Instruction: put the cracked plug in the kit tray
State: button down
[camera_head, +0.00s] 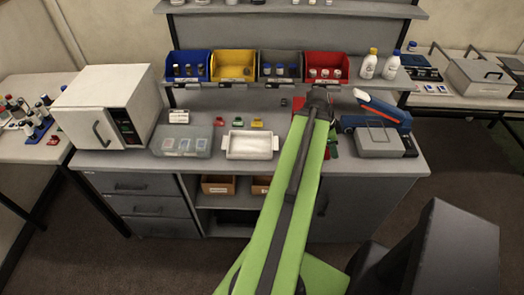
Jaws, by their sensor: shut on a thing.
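My green arm reaches from the bottom of the picture over the bench, and my gripper (318,97) is at its far end, in front of the bins. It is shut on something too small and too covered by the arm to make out. A shallow white tray (251,156) stands empty on the bench front, left of my arm; it looks like the kit tray.
A clear-lidded box (182,141) and a white oven-like unit (108,106) stand left of the tray. Blue (188,57), yellow (233,57), grey and red bins line the shelf. A blue-orange tool (380,107) and a grey case (379,143) are at right.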

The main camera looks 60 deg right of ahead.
aim_at(251, 146)
jog(key=k, duration=1.2)
jog(key=u, duration=0.3)
jog(key=i, duration=2.2)
jog(key=z, duration=0.55)
